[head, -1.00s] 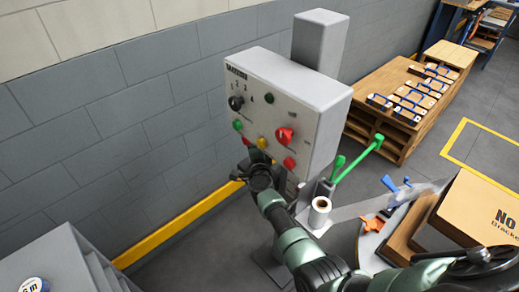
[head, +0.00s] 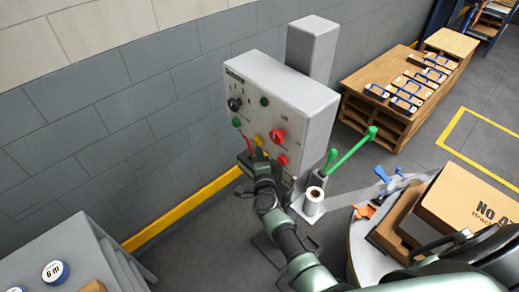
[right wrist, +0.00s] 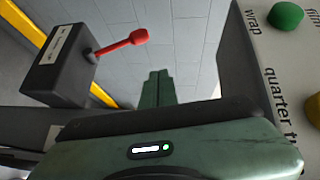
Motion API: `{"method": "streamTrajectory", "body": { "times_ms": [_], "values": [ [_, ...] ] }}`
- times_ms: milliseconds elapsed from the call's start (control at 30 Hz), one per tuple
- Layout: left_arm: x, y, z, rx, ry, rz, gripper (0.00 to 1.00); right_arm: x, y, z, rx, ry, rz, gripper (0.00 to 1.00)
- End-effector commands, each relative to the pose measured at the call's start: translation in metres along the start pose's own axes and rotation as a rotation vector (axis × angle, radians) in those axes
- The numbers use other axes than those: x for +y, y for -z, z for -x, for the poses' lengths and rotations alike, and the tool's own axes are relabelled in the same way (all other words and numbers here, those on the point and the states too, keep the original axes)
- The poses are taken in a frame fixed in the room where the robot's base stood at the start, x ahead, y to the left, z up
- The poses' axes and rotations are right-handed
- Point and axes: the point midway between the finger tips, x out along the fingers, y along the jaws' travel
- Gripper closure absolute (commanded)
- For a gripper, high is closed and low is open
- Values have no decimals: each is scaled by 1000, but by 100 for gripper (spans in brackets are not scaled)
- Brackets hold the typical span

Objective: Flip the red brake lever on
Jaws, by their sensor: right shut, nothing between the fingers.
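The red brake lever (right wrist: 125,44) shows in the right wrist view, a red rod with a round knob, sticking out from a dark box (right wrist: 62,55) with a white label. My right gripper (right wrist: 157,76) is shut and empty. Its green fingers are to the right of and below the knob in that view, apart from it. In the head view my right gripper (head: 258,158) is low in front of the control panel (head: 300,135); it and the wrist partly cover the lever's area. My left gripper is not in view.
The panel carries a red knob (head: 278,136) and coloured buttons, including a green one (right wrist: 285,15). Green handles (head: 352,150) and a white roll (head: 313,200) are right of my arm. A cardboard box (head: 470,205) is at the right. Grey wall lies behind.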

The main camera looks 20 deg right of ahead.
Motion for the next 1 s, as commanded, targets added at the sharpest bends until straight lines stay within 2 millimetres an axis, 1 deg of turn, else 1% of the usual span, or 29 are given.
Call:
{"method": "streamTrajectory", "body": {
  "times_ms": [333, 400, 467, 567, 600, 667, 700, 767, 800, 833, 867, 900, 967, 1000],
  "values": [
    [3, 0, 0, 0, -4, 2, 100, 1, 0, 0, -1, -1, 1, 100],
    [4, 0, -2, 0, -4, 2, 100, 8, -2, 2, -10, -10, 21, 100],
    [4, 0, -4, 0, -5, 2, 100, 24, -6, 6, -31, -27, 65, 100],
    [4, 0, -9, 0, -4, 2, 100, 70, -18, 22, -104, -80, 201, 100],
    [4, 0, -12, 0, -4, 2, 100, 95, -23, 32, -145, -109, 273, 100],
    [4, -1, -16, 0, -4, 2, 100, 136, -31, 51, -215, -155, 389, 100],
    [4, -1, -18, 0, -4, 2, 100, 164, -35, 66, -266, -188, 468, 100],
    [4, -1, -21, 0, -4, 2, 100, 204, -38, 88, -342, -235, 580, 100],
    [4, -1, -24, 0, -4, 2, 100, 230, -40, 105, -394, -264, 650, 100],
    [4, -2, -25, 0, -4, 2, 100, 249, -40, 118, -433, -288, 703, 100],
    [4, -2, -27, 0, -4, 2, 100, 268, -39, 131, -473, -310, 754, 100],
    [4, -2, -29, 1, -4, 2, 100, 293, -37, 150, -525, -340, 819, 100],
    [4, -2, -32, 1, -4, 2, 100, 328, -33, 179, -608, -383, 915, 100],
    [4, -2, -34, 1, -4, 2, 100, 351, -29, 200, -664, -412, 977, 100]
  ]
}}
